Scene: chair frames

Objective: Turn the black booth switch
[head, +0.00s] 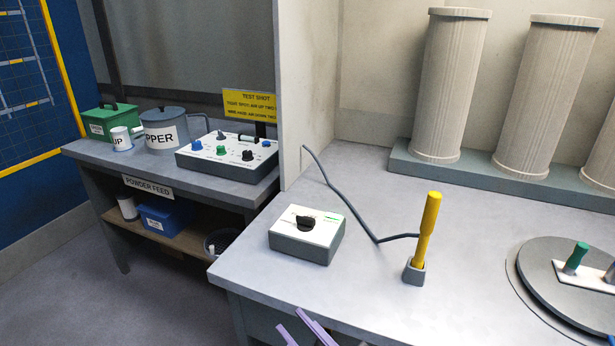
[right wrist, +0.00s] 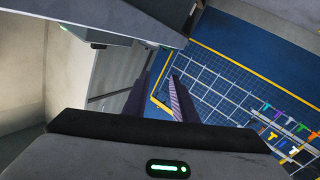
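The black booth switch (head: 306,223) is a dark knob on the pale top of a small grey box (head: 299,251). The box sits near the left front corner of the grey table, with red and green marks beside the knob. My right gripper (head: 303,325) shows only as two purple fingers at the bottom edge, below and apart from the box. In the right wrist view its fingers (right wrist: 162,78) stand apart with nothing between them. The switch cannot be made out in that view. My left gripper is not in view.
A round turntable (head: 560,285) is at the right. Ribbed columns (head: 450,90) stand at the back. A lower bench at the left holds a control panel (head: 228,157).

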